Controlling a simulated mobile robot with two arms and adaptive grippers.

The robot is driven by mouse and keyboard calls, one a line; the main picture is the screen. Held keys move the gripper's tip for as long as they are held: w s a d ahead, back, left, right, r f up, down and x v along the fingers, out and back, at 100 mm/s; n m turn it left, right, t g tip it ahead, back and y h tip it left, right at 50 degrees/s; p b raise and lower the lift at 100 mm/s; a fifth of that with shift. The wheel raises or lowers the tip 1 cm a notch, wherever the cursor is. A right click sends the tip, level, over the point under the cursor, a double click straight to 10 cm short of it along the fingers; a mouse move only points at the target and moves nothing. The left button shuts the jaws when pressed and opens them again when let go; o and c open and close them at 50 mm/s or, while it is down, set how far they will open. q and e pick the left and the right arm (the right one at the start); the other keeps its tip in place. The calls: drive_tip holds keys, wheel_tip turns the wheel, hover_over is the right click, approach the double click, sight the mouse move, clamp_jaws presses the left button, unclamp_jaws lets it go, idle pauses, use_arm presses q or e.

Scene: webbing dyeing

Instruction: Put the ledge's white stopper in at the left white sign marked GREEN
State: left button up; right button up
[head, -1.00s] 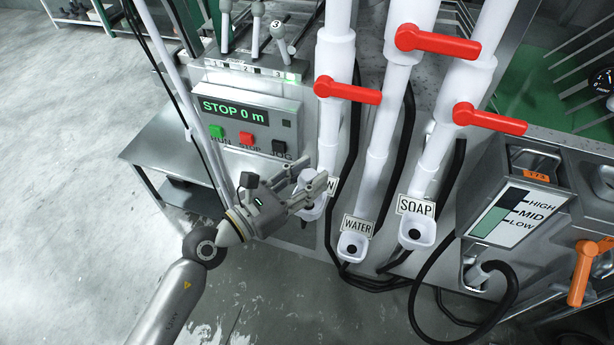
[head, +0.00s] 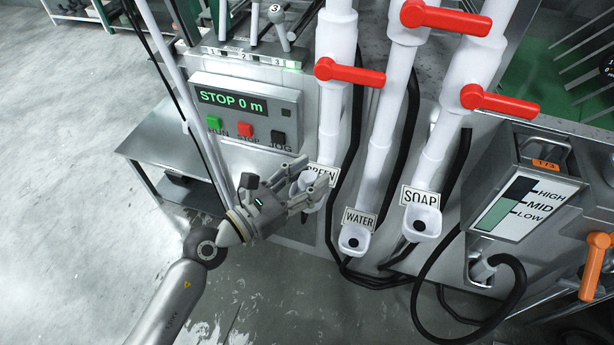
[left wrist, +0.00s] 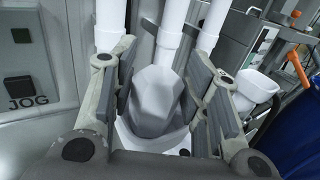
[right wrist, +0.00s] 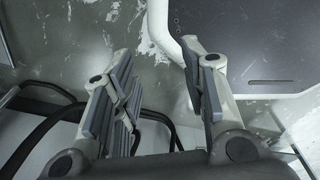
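The white stopper (left wrist: 157,100) is a pale faceted plug, seen in the left wrist view between my left fingers. Its lower end meets a white cup (left wrist: 125,136); I cannot tell how deep it sits. My left gripper (head: 311,183) is at the cup under the sign marked GREEN (head: 321,174), whose first letter is partly covered. Its fingers (left wrist: 163,82) stand apart on both sides of the stopper, with small gaps showing. In the head view the fingers largely hide stopper and cup. My right gripper (right wrist: 160,85) is open and empty, seen only in its own wrist view.
Cups marked WATER (head: 355,238) and SOAP (head: 422,222) stand to the right, with dark holes. Red valve handles (head: 349,73) stick out above. A control panel (head: 245,115) reads STOP 0 m. Black hoses (head: 367,277) run below the cups.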

use_arm(q)
drive_tip(key=shift+o, duration=1)
drive_tip(key=v, duration=1.2)
